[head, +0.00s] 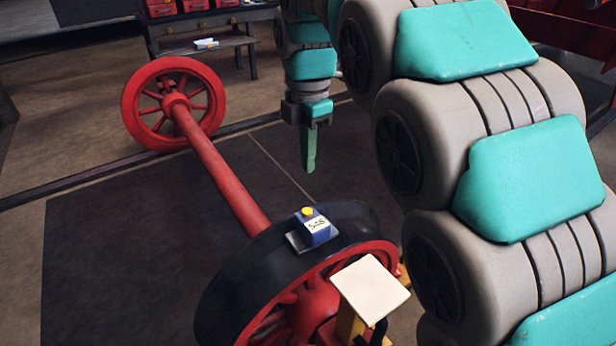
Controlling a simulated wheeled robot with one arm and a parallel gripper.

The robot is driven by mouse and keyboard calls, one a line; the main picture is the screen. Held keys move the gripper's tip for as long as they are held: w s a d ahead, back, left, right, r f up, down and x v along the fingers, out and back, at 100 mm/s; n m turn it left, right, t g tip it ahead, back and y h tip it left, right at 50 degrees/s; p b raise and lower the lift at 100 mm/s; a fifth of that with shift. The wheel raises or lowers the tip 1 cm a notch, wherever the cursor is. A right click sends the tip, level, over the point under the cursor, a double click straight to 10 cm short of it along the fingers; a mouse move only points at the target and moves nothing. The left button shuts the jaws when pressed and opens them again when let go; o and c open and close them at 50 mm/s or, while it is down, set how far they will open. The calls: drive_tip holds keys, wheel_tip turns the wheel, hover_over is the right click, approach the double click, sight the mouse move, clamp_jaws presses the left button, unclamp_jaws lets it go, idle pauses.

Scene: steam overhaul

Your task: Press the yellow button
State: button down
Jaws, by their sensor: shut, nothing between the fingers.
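The yellow button (307,211) sits on top of a small blue box (318,231) with a white label. The box rests on a grey plate on the top of the near wheel's dark rim (262,262). My gripper (309,168) points straight down, with its green fingers shut and empty. In the picture it is above the button, with a clear gap between them. How far behind or in front of the button it is, I cannot tell for certain. The button's top is in plain view.
A red axle (222,172) joins the near wheel to a red spoked wheel (130,104) at the back left. A cream square plate (370,289) on a yellow stand is beside the near wheel. A workbench (240,44) with red bins stands behind. The dark floor mat (110,245) is clear at left.

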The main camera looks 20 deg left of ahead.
drive_tip(key=shift+r, duration=1.55)
drive_tip(key=s+d+f+m+g, duration=0.1)
drive_tip(key=s+d+f+m, duration=0.25)
drive_tip(key=d+m, duration=0.5)
drive_tip(key=s+d+f+m, duration=0.3)
drive_tip(key=s+d+m, duration=0.15)
drive_tip(key=d, duration=0.65)
drive_tip(key=s+d+f+m, duration=0.5)
drive_tip(key=s+f+m, duration=0.1)
drive_tip(key=s, duration=0.3)
drive_tip(key=s+d+f+m+g, duration=0.1)
drive_tip(key=s+d+f+m, duration=0.4)
drive_tip(key=s+m, duration=0.3)
drive_tip(key=shift+s+f+m, duration=0.4)
drive_tip(key=shift+s+f, duration=0.05)
drive_tip(key=shift+s, duration=0.2)
